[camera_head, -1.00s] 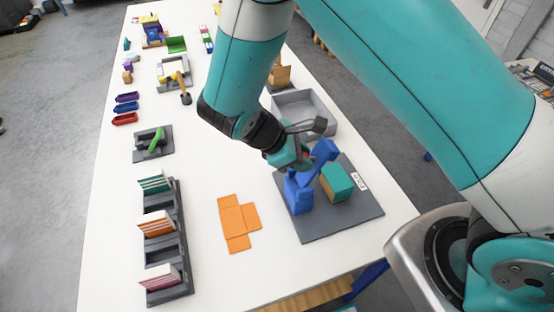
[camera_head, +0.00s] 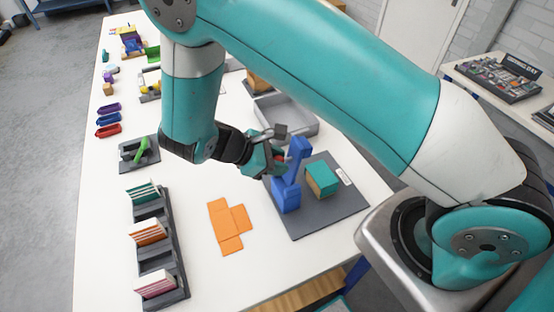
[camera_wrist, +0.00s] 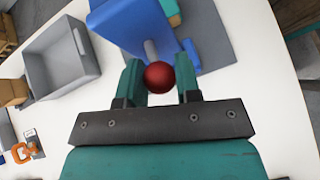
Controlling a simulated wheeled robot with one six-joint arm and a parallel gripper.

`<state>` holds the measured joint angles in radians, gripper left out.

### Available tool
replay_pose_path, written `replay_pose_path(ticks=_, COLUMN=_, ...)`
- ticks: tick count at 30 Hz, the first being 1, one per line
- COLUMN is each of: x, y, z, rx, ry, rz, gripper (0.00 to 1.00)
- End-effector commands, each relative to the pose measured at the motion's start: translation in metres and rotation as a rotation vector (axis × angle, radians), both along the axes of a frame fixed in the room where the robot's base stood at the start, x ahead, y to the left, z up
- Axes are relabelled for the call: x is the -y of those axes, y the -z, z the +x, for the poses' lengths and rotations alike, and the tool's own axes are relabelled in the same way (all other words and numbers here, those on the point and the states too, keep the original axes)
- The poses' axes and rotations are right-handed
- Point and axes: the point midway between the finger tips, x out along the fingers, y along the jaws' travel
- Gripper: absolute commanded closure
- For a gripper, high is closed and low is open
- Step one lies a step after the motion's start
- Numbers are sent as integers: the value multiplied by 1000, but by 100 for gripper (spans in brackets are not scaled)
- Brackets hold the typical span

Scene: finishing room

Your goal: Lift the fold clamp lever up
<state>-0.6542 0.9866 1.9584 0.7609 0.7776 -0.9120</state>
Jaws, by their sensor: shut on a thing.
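The blue fold clamp (camera_head: 286,194) stands on a dark grey base plate (camera_head: 325,221) on the white table. Its blue arm (camera_head: 300,148) is tilted up steeply, clear of the box. A box with a teal top (camera_head: 321,178) and brown side sits on the plate to its right. In the wrist view, the lever's red ball knob (camera_wrist: 158,78) sits between the teal fingers of my gripper (camera_wrist: 160,88), which is shut on it. A short grey rod (camera_wrist: 151,50) joins the knob to the blue arm. In the head view, my gripper (camera_head: 277,160) is left of the arm and mostly hides the knob.
A grey open tray (camera_head: 300,128) stands behind the clamp. A flat orange cut-out (camera_head: 230,226) lies to the left. A dark rack (camera_head: 172,262) with card stacks and a green-handled device (camera_head: 140,152) are farther left. Bare table lies between the rack and cut-out.

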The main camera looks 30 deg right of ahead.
Motion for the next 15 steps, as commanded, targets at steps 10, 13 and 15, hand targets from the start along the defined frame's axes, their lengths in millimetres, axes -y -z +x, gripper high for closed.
replay_pose_path(ticks=10, x=-1, y=1, z=0, rx=-2, ry=-2, rz=5, gripper=44)
replay_pose_path(ticks=13, x=-1, y=1, z=0, rx=-2, ry=-2, rz=4, gripper=44)
replay_pose_path(ticks=15, x=-2, y=0, z=0, rx=-1, ry=-2, rz=3, gripper=44)
